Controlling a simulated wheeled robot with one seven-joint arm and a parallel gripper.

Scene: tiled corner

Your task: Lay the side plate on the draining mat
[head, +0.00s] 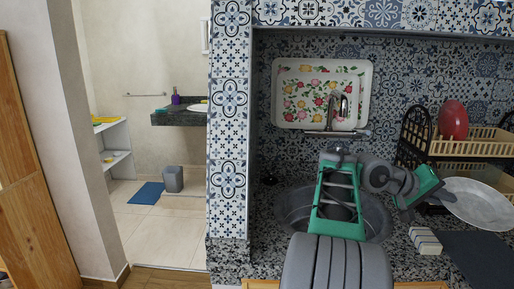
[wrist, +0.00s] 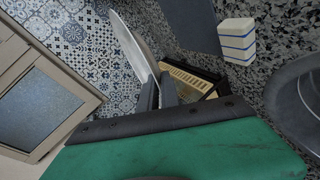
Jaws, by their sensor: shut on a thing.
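The side plate (head: 480,204) is pale grey and round, and it is tilted in the air at the right of the head view. My gripper (head: 441,197) is shut on its left rim. In the wrist view the plate (wrist: 131,47) shows nearly edge-on, with its rim between the fingers of my gripper (wrist: 164,90). The draining mat (head: 482,257) is a flat dark grey sheet on the counter, below the plate and apart from it. Part of the mat (wrist: 190,22) shows at the top of the wrist view. Its right end is cut off in the head view.
A white block with blue stripes (head: 425,240) lies just left of the mat. A dish rack (head: 468,143) with a red dish (head: 453,120) stands behind the plate. The sink (head: 290,212) is to the left, under my arm. A floral tray (head: 290,95) leans on the back wall.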

